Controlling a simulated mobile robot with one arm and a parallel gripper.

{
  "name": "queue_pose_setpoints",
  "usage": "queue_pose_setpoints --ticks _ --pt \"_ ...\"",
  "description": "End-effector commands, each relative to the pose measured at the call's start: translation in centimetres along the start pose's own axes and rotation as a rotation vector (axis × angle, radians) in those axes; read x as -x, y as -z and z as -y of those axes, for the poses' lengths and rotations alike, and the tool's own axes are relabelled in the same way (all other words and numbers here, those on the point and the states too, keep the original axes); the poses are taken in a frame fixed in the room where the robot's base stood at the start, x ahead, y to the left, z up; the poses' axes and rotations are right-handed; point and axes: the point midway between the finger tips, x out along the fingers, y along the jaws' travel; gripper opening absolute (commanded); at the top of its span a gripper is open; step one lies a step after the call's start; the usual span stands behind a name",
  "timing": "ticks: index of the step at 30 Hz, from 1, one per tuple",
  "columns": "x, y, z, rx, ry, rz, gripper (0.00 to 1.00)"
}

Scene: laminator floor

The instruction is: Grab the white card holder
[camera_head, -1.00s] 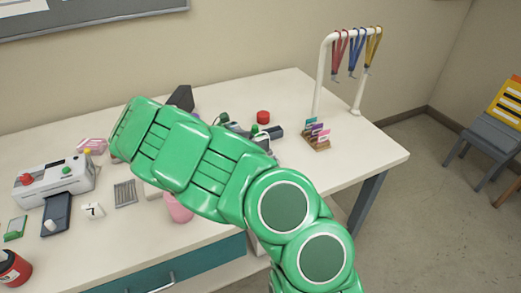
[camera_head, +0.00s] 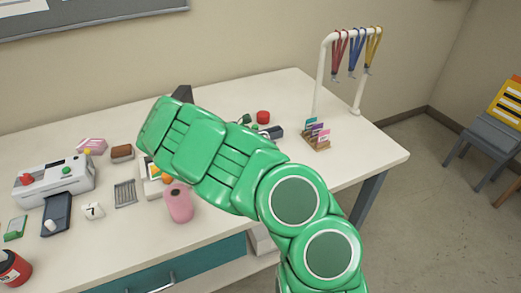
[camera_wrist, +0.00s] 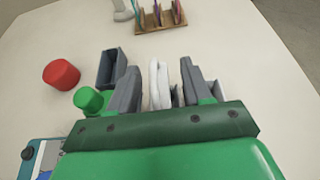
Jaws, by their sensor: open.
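A thin, upright white object (camera_wrist: 158,84), which looks like the white card holder, stands between the fingers of my gripper (camera_wrist: 159,67) in the wrist view. My gripper is open, with its grey fingers one on each side of it. A small gap shows on the right side; contact on the left cannot be told. The lower part of the white object is hidden by the gripper body. In the head view my green arm hides the white object and the gripper.
A dark open box (camera_wrist: 111,68), a green knob (camera_wrist: 88,99) and a red cylinder (camera_wrist: 61,75) stand left of the fingers. A wooden card rack (camera_wrist: 158,22) is beyond. In the head view, a pink cylinder (camera_head: 178,203) and a laminator (camera_head: 55,181) are on the left.

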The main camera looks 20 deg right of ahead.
Motion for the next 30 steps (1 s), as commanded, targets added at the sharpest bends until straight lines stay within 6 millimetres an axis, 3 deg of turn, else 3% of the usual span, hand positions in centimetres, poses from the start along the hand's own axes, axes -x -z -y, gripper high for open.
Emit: queue_pose_setpoints --ticks 4,14,24,30 --pt "0.0 0.0 0.0 0.000 0.000 0.000 0.49" --pt "0.1 0.0 0.0 0.000 0.000 0.000 0.00" --pt "0.2 -0.2 0.0 0.000 0.000 0.001 0.00" --pt "1.0 -2.1 0.0 -0.003 -0.001 0.000 0.00"
